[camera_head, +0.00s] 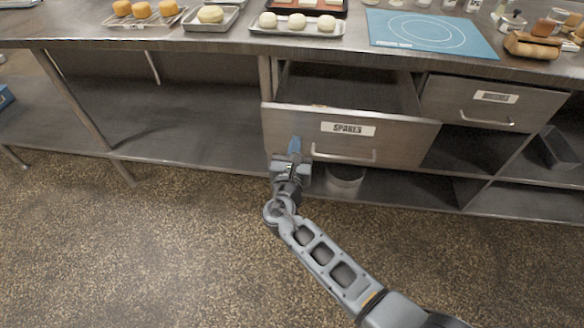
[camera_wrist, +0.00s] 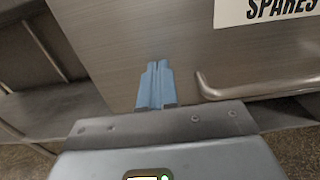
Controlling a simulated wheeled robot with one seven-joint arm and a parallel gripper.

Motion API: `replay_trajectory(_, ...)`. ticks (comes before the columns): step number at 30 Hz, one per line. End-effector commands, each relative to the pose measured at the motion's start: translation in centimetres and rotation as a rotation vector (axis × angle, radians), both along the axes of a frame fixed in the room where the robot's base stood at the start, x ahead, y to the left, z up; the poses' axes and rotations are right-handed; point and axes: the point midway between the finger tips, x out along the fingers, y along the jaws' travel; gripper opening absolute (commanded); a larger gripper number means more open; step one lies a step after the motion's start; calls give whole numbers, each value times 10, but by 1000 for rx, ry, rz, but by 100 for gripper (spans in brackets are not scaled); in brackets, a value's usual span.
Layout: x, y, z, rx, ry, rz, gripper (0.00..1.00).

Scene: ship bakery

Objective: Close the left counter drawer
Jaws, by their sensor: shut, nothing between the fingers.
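The left counter drawer (camera_head: 395,138), labelled SPARES, is pulled out from under the counter, and its empty-looking inside shows behind the front panel. Its bar handle (camera_head: 343,158) is on the lower part of the front. My gripper (camera_head: 295,145) is shut with nothing in it and points at the left part of the drawer front, left of the handle. In the wrist view the blue fingertips (camera_wrist: 157,70) are together in front of the plain metal panel (camera_wrist: 180,45), with the handle (camera_wrist: 255,92) to their right. I cannot tell whether the fingertips touch the panel.
A second drawer (camera_head: 490,103) on the right is shut. The counter top holds trays of buns (camera_head: 297,24) and a blue mat (camera_head: 430,33). Below are open shelves (camera_head: 190,135) and a round container (camera_head: 345,175). The speckled floor (camera_head: 130,250) in front is clear.

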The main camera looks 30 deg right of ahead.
Motion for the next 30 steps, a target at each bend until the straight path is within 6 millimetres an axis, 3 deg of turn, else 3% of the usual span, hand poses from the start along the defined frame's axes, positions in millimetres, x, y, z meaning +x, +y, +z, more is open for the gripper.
replay_trajectory(9, 75, -55, -5, -1, -4, -4, 0)
replay_trajectory(18, 134, -99, -6, 0, -2, -3, 0)
replay_trajectory(24, 161, -118, -4, 0, -2, -2, 0)
replay_trajectory(30, 174, -127, -2, 0, 0, -1, 0)
